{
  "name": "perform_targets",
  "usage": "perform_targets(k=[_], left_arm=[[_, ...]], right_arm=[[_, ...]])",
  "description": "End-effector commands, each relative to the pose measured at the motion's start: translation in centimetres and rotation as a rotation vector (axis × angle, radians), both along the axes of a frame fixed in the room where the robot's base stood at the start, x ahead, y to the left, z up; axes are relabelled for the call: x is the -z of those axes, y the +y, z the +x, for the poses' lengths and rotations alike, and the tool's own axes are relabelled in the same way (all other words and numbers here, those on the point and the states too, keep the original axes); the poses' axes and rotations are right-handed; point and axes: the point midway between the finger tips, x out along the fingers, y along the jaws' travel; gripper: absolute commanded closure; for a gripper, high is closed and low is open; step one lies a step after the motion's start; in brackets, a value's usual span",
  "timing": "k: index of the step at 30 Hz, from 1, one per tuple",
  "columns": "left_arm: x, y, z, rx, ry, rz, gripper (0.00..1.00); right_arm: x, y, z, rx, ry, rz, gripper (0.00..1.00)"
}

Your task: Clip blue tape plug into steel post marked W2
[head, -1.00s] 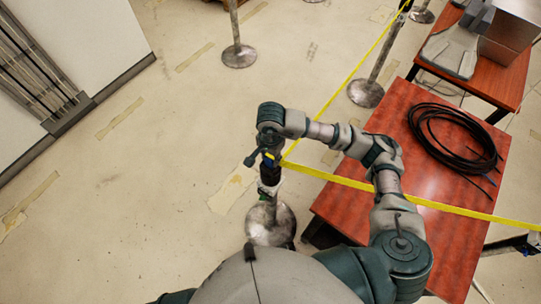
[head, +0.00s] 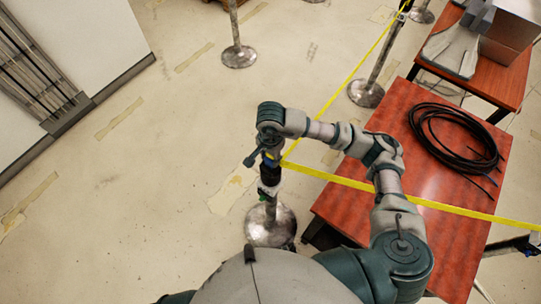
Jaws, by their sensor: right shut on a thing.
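My right gripper (head: 267,158) is at the head of a steel post, whose round base (head: 270,224) stands on the floor just in front of my body. The gripper is shut on the blue tape plug (head: 271,156), a small blue piece at the end of the yellow tape (head: 390,191). The plug is at the top of the post; I cannot tell whether it is seated in it. No W2 mark is readable. My left gripper is not in view.
A reddish table (head: 399,145) with a coil of black cable (head: 455,138) stands at the right, the yellow tape crossing over it. Other steel posts stand behind, one with its base (head: 366,93) near the table and one further left (head: 239,56). The floor at left is clear.

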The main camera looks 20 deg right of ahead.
Motion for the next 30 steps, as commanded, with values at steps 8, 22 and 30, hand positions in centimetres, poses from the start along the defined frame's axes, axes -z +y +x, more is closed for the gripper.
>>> perform_targets(k=[8, 22, 30], left_arm=[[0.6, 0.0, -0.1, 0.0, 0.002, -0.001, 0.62], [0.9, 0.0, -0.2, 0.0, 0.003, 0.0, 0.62], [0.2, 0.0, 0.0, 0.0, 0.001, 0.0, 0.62]], right_arm=[[0.6, 0.0, 0.0, 0.0, 0.0, 0.0, 1.0], [0.9, 0.0, 0.0, 0.0, 0.0, 0.0, 0.54], [-0.5, 0.0, 0.0, 0.0, -0.003, 0.0, 0.54]])
